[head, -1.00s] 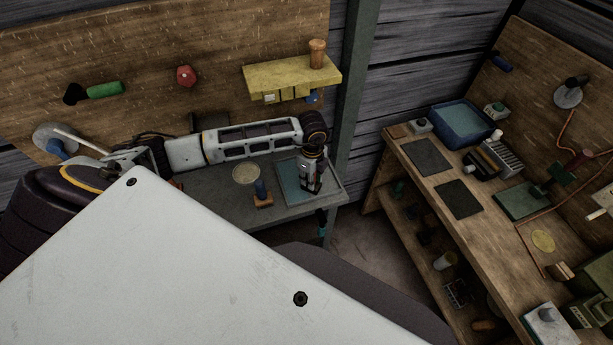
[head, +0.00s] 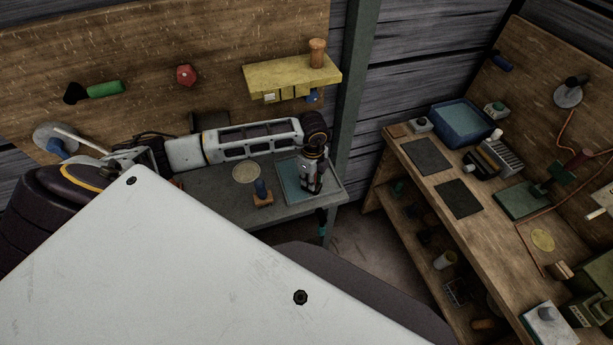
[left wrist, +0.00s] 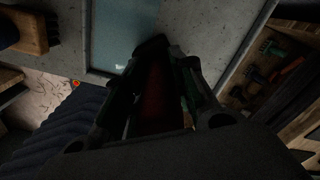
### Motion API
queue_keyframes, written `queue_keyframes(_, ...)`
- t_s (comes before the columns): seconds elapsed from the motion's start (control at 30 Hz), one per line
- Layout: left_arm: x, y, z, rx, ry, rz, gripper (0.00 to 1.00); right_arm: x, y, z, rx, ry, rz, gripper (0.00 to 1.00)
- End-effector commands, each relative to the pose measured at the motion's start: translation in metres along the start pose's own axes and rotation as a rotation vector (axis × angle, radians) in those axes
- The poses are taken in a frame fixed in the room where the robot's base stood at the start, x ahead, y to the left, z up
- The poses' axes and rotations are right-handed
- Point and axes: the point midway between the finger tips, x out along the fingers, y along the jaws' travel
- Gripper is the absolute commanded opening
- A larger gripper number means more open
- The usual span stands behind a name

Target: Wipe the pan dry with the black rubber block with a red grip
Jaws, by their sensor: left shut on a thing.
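The pan (head: 289,192) is a shallow blue-grey tray on the grey bench at the corner; part of it also shows in the left wrist view (left wrist: 115,30). My left gripper (head: 313,188) points down over the pan's right part. In the left wrist view the gripper (left wrist: 165,62) is shut on the black rubber block with its dark red grip (left wrist: 154,92). The block's black end (left wrist: 151,44) lies over the pan's edge area in that view. Shadow hides whether the block touches the pan floor. My right gripper is in neither view.
On the grey bench (head: 215,187), a blue-handled tool with a wooden base (head: 262,196) stands left of the pan, near a round tan disc (head: 246,173). A yellow shelf (head: 290,76) hangs above. A wooden bench (head: 470,230) with several items stands right.

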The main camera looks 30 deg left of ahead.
Motion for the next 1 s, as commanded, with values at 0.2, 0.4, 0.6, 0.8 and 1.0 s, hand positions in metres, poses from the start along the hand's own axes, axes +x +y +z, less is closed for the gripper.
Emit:
queue_keyframes(0.2, 0.000, -0.004, 0.005, 0.000, 0.000, -0.001, 0.00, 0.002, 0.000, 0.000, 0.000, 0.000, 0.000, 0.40)
queue_keyframes(0.4, -0.001, -0.009, 0.013, -0.002, -0.002, -0.001, 0.00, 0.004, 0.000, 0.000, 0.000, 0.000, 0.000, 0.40)
queue_keyframes(0.6, -0.002, -0.014, 0.021, -0.001, -0.001, -0.001, 0.00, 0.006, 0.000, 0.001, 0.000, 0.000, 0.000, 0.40)
queue_keyframes(0.8, -0.002, -0.016, 0.023, -0.001, 0.000, -0.001, 0.00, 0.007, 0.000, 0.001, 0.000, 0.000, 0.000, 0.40)
queue_keyframes(1.0, -0.002, -0.016, 0.023, -0.001, 0.000, -0.001, 0.00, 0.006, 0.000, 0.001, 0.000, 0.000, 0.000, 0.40)
